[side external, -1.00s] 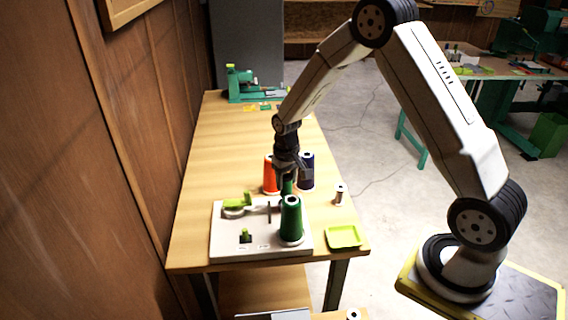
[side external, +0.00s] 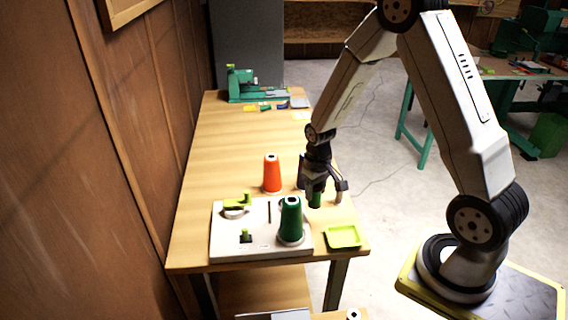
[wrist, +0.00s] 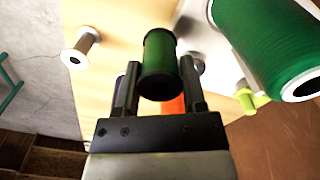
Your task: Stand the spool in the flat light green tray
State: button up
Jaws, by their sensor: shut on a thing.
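My gripper (side external: 322,187) is shut on a small green spool (side external: 315,200) with dark ends. In the wrist view the spool (wrist: 160,65) sits between the two fingers of my gripper (wrist: 159,72). In the side view it hangs roughly upright above the table's right part, behind the tray. The flat light green tray (side external: 343,237) lies at the table's front right corner and looks empty. I do not make out the tray in the wrist view.
A large green cone (side external: 290,220) stands on the white base plate (side external: 225,248), left of the tray. An orange cone (side external: 272,174) stands farther back. A pale spool (wrist: 80,47) shows in the wrist view. The table's right edge is close to the tray.

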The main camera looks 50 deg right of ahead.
jog(key=s, duration=1)
jog(key=shift+f, duration=0.2)
jog(key=shift+d+f, duration=0.1)
jog(key=shift+f, duration=1.65)
jog(key=shift+f, duration=0.2)
jog(key=shift+f, duration=0.7)
jog(key=shift+f, duration=0.85)
jog(key=o, duration=1.1)
